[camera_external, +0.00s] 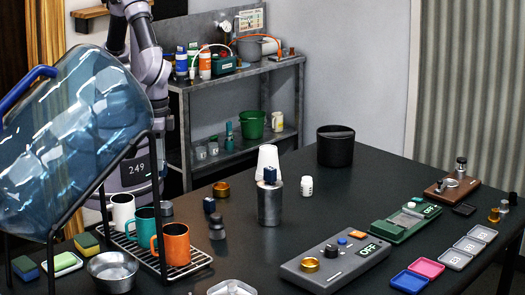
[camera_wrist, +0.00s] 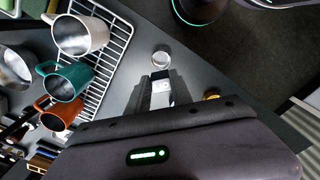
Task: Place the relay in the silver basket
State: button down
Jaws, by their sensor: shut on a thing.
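My gripper (camera_wrist: 156,84) is shut on a small dark block with a pale face, which looks like the relay (camera_wrist: 161,86). My gripper is not visible in the external view.
White, teal (camera_external: 146,226) and orange mugs stand on a wire rack (camera_external: 190,268) left of the basket. A brass cup (camera_external: 221,189) and small dark pieces (camera_external: 217,229) are to its right. A metal bowl (camera_external: 112,272) and large water jug (camera_external: 75,135) stand left.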

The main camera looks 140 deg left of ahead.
jog(key=shift+s+d+f, duration=0.1)
jog(key=shift+s+f, duration=0.05)
jog(key=shift+f, duration=0.05)
notch_tip(320, 180, down, 8)
jog(key=b, duration=0.7)
jog(key=shift+f+b, duration=0.15)
jog(key=shift+b, duration=0.2)
jog(key=c, duration=1.1)
grip_release()
jog(key=shift+o, duration=0.2)
notch_tip(320, 180, up, 8)
jog(key=p, duration=0.7)
jog(key=shift+f, duration=0.45)
jog(key=shift+r+b, duration=0.1)
jog(key=shift+b, duration=0.2)
